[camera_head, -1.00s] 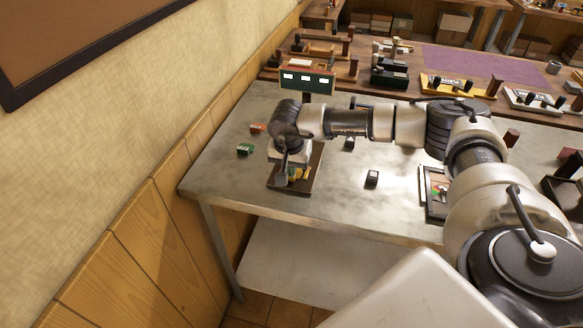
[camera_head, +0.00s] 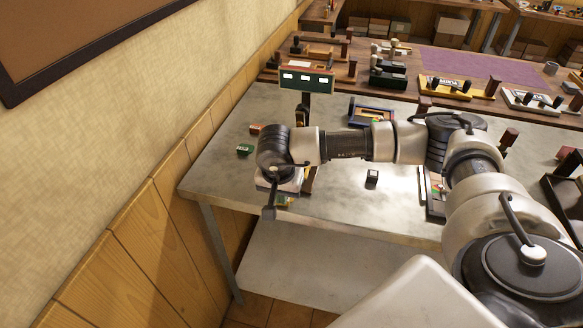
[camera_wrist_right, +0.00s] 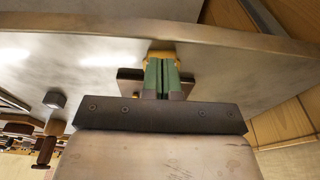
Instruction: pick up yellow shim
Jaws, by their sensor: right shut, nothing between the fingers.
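My right gripper (camera_head: 283,203) is over the front left part of the metal table, its wrist covering much of a brown tray (camera_head: 311,178). In the right wrist view the green-padded fingers (camera_wrist_right: 162,76) are shut together with nothing between them. A yellow piece (camera_wrist_right: 160,56), likely the yellow shim, shows just beyond the fingertips, partly hidden by them. I cannot tell whether they touch it. In the head view the wrist hides the yellow piece. The left gripper is not in view.
A green block (camera_head: 245,149) and an orange-brown block (camera_head: 256,128) lie left of my wrist. A sign on a post (camera_head: 307,80) stands behind it. A small dark block (camera_head: 372,177) lies to the right. The table's front edge (camera_wrist_right: 230,38) is close to the gripper.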

